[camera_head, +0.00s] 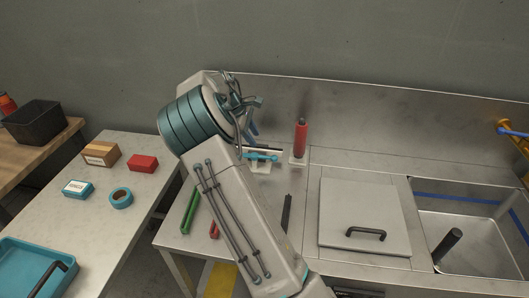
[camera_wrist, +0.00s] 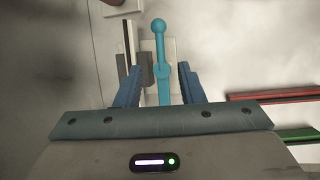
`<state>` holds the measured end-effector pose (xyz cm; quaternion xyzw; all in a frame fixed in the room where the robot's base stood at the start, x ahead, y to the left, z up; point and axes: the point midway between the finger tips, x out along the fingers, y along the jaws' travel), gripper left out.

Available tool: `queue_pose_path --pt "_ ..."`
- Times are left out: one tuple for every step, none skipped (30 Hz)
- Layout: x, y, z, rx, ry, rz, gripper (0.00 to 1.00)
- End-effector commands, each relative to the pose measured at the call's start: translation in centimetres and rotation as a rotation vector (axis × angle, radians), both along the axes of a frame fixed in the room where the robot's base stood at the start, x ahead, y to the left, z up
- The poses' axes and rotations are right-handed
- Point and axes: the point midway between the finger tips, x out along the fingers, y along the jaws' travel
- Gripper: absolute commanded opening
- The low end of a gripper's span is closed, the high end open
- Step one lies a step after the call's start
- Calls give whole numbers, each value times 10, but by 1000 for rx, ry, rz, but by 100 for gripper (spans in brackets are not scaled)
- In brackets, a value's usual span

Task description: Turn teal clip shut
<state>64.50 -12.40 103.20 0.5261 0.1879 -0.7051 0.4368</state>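The teal clip (camera_wrist: 161,60) shows in the wrist view as a bar with a round knob at its far end, over a white base plate (camera_wrist: 171,22). In the head view the teal clip (camera_head: 262,157) lies across its pale mount, behind my arm. My gripper (camera_wrist: 158,78) is open, with one blue finger on each side of the teal bar. There is a visible gap between the bar and each finger. The near end of the bar is hidden by the gripper body.
A red cylinder (camera_head: 301,138) stands upright right of the clip. Green (camera_head: 190,211) and red bars lie on the steel counter. A lid with a black handle (camera_head: 366,233) and a sink (camera_head: 480,240) are at right. A side table (camera_head: 105,195) holds small boxes and tape.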

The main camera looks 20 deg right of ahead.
Motion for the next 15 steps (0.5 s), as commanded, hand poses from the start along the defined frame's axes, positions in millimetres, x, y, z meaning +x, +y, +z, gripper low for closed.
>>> queue_pose_path --pt "-2 -6 -9 -2 4 -4 35" --pt "-3 -9 -16 -3 5 -4 35" --pt "-3 -12 -24 -1 5 -3 35" --pt "-3 -15 -29 -2 5 -3 35" --pt "-4 -18 -35 -2 4 -3 35" --pt "-5 -21 -43 -1 4 -4 35" --pt "-5 -24 -48 -2 4 -4 35" --pt "-5 -26 -53 -2 4 -3 35" --pt "-5 -29 -59 -1 2 -3 35" --pt "-6 -31 -63 -2 3 -3 35" --pt "-6 -33 -67 -2 3 -2 35" --pt "-6 -34 -72 -2 2 -3 35" --pt "-6 -36 -75 -1 1 -3 35" --pt "-7 -37 -78 -1 2 -3 35" --pt "-7 -38 -81 -1 1 -3 35"
